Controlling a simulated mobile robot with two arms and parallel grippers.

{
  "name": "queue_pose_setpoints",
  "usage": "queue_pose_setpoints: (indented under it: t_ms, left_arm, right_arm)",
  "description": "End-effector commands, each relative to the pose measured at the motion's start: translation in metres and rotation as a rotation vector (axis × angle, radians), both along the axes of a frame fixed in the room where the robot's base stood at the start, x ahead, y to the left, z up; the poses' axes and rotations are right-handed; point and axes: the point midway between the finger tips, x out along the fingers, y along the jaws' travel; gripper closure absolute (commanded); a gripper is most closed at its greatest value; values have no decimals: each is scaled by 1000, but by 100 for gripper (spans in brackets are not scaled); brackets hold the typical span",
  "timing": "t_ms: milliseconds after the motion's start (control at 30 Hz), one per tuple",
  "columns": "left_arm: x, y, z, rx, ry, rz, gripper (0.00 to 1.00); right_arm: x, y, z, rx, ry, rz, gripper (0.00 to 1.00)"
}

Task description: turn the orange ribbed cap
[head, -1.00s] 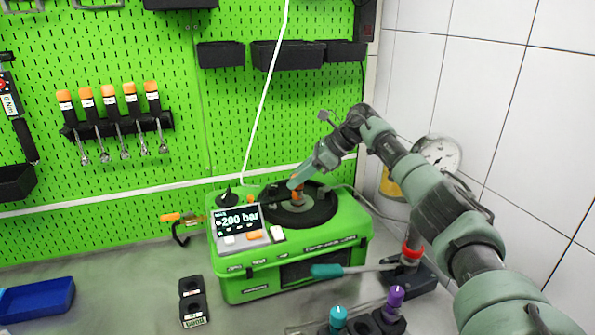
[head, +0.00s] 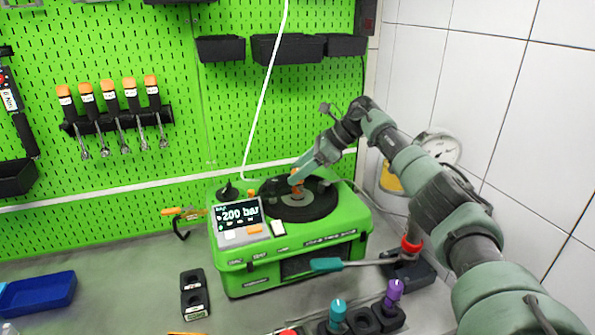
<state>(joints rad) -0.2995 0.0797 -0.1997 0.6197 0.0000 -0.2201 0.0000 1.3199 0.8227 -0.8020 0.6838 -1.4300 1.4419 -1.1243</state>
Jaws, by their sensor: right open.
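The orange ribbed cap (head: 297,188) stands in the middle of the round black plate (head: 318,207) on top of the green pump test bench (head: 345,243). My right gripper (head: 297,180) comes down at the cap from the upper right, with its fingertips at the cap and partly hiding it. It is open; whether the fingers touch the cap is too small to tell. The bench's display (head: 239,214) reads about 200 bar. My left gripper is not in view.
A teal-handled lever (head: 328,264) juts out in front of the bench. Teal (head: 338,308) and purple (head: 394,291) knobbed parts stand at the front. A gauge (head: 437,149) is behind my right arm.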

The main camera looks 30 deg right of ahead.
Motion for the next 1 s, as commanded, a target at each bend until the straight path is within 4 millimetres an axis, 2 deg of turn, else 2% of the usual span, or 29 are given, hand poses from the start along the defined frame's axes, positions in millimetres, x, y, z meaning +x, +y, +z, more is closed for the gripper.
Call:
queue_pose_setpoints:
  t_ms: [200, 400, 1000]
  left_arm:
    - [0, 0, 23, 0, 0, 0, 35]
    - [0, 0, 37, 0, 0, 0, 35]
    - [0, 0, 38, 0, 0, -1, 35]
  right_arm:
    - [-16, -20, 30, -1, -1, -3, 48]
    - [-29, -36, 49, 0, 0, -1, 48]
    - [-33, -40, 52, 0, 0, 0, 48]
